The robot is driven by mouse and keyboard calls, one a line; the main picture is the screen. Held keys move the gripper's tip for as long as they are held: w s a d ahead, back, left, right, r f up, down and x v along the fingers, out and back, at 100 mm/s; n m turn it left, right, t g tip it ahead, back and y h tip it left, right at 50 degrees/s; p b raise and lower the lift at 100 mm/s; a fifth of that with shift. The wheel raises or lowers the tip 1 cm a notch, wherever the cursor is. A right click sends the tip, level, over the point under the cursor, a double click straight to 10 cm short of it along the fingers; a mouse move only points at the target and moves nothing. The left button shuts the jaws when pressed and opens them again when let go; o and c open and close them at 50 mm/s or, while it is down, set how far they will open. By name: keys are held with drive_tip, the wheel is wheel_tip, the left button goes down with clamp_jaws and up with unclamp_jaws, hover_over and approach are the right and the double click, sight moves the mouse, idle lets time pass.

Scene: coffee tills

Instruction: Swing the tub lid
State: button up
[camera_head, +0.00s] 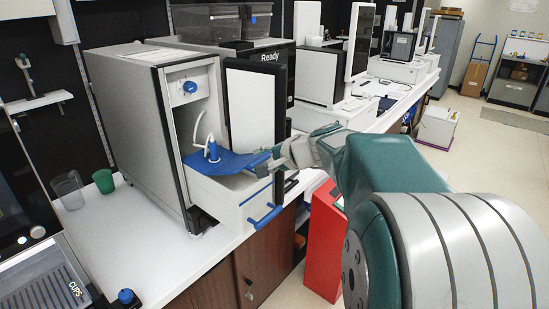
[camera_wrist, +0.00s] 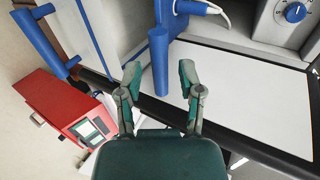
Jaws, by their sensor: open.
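The white tub (camera_head: 226,200) is pulled out of the front of a grey machine (camera_head: 135,120), with a blue handle (camera_head: 262,217) on its front. The blue lid (camera_head: 222,163) lies over the tub, and its narrow end points toward my gripper (camera_head: 280,152). In the wrist view, my gripper (camera_wrist: 160,76) is open, with a blue bar (camera_wrist: 159,62) standing between its two fingers. The bar appears to be part of the lid, and I see a small gap on each side. The tub's white wall (camera_wrist: 100,30) and blue handle (camera_wrist: 40,42) show at the left.
The machine's open door (camera_head: 252,108) stands just behind my gripper; its white panel (camera_wrist: 235,90) fills the wrist view's right. A white hose rises from the lid. A red box (camera_head: 323,245) stands below the counter edge. Two cups (camera_head: 68,190) stand at the left.

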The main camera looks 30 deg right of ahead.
drive_tip(key=shift+w+a+f, duration=0.3)
drive_tip(key=shift+w+f, duration=0.05)
drive_tip(key=shift+w, duration=0.35)
drive_tip(key=shift+c, duration=1.2)
drive_tip(key=shift+d, duration=0.15)
clamp_jaws()
drive_tip(key=shift+f, duration=0.15)
drive_tip(key=f, duration=0.2)
drive_tip(key=s+f, duration=0.1)
drive_tip(key=shift+s+d+f, duration=0.1)
drive_tip(key=shift+d+f, duration=0.1)
drive_tip(key=shift+d, duration=0.05)
